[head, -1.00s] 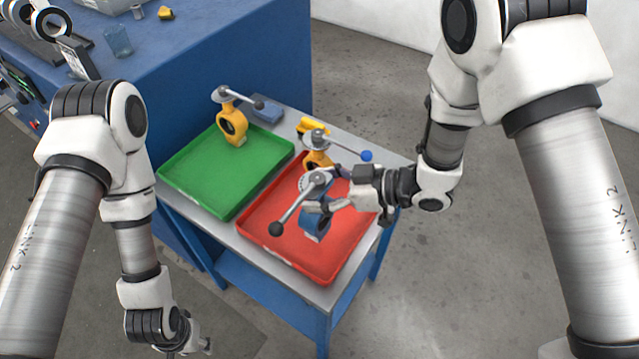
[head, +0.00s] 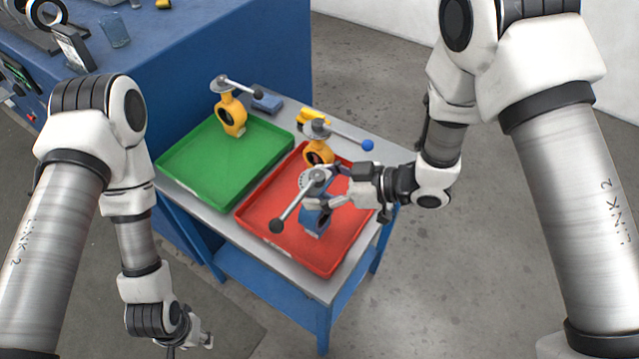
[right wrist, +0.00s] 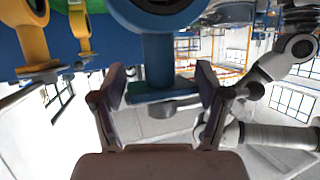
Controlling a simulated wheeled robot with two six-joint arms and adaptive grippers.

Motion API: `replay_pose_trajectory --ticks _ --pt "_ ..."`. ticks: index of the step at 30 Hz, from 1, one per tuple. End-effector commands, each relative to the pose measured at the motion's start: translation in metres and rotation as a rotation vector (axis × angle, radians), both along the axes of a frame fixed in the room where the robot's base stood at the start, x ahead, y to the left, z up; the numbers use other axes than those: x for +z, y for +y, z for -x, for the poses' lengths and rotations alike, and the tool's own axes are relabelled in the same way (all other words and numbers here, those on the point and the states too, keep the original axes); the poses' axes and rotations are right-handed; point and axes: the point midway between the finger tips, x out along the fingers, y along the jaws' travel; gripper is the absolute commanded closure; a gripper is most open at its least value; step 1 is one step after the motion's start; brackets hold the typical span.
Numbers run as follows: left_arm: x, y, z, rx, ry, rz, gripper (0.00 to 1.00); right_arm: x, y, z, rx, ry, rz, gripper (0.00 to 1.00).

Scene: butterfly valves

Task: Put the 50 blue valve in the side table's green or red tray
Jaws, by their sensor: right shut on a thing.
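The blue valve (head: 315,222), with a grey top and a lever ending in a dark knob, is upright at the red tray (head: 327,261). I cannot tell whether its base touches the tray floor. My right gripper (head: 322,200) is shut on its neck. In the right wrist view the blue valve (right wrist: 157,55) shows between the fingers of the gripper (right wrist: 163,88). The green tray (head: 200,183) is to the left on the side table (head: 226,224). My left gripper (head: 207,339) hangs low at the left; its jaws are too small to judge. The valve's size marking is not readable.
A yellow valve (head: 232,118) stands at the green tray's back. Another yellow valve (head: 318,152), with a blue-knobbed lever, stands at the red tray's back, close behind the blue valve. A blue workbench (head: 230,60) stands behind. The green tray's front is clear.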

Motion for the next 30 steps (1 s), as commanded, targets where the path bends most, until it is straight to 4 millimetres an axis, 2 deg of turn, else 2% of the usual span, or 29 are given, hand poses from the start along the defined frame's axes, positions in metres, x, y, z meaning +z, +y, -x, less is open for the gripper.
replay_pose_trajectory --ticks 30 --pt "-0.0065 0.0000 0.0000 0.000 0.000 0.000 0.59 -0.0086 0.0001 -0.0008 0.000 -0.003 -0.003 0.81"
